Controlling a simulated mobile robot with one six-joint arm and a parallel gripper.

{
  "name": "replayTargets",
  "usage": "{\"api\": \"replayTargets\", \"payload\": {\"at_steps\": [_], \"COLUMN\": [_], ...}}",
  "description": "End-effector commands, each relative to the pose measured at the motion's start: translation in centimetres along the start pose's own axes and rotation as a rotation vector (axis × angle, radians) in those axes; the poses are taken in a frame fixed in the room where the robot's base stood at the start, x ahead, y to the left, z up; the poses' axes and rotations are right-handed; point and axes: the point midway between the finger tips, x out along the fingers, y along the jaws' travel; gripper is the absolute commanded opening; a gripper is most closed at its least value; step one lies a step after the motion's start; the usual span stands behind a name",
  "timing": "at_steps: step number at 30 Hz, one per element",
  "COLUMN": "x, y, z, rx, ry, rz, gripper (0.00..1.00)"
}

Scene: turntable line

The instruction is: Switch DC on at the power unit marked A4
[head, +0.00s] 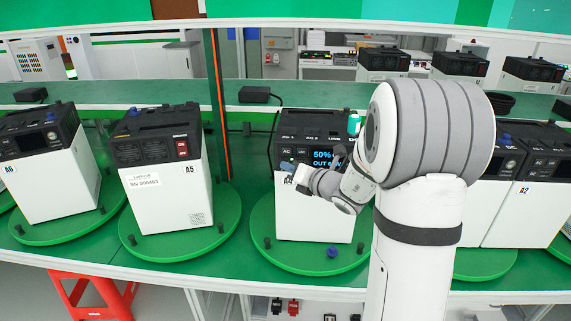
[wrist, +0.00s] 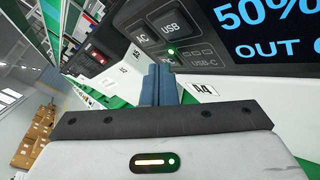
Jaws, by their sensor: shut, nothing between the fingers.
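The power unit marked A4 (head: 312,222) is a white box with a dark front panel, standing on a green turntable. Its lit screen (wrist: 265,25) reads 50% and OUT, with the rest cut off. The A4 label (wrist: 203,87) is below the panel. The AC (wrist: 142,39) and USB (wrist: 171,30) markings are clear. A small green light (wrist: 171,51) glows beside a marking partly hidden by my fingers, probably DC. My gripper (wrist: 163,69) is shut and empty, its blue-grey fingertips at that spot. I cannot tell whether they touch the panel.
Unit A5 (head: 165,199) with a red switch (head: 182,148) stands on the turntable to the left, and unit A6 (head: 61,180) farther left. Unit A2 (head: 512,210) is to the right, partly behind my arm. Pegs, including a blue knob (head: 332,252), stand up from the turntables.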

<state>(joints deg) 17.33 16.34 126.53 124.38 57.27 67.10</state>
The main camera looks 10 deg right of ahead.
Motion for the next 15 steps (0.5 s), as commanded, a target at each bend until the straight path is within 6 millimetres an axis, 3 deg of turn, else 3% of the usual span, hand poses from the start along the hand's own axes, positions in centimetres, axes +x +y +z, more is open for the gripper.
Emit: {"api": "replayTargets", "payload": {"at_steps": [15], "x": [-1.0], "y": [0.8], "z": [-0.8], "rx": [0.000], "ry": [0.000], "rz": [0.000], "gripper": [0.00]}}
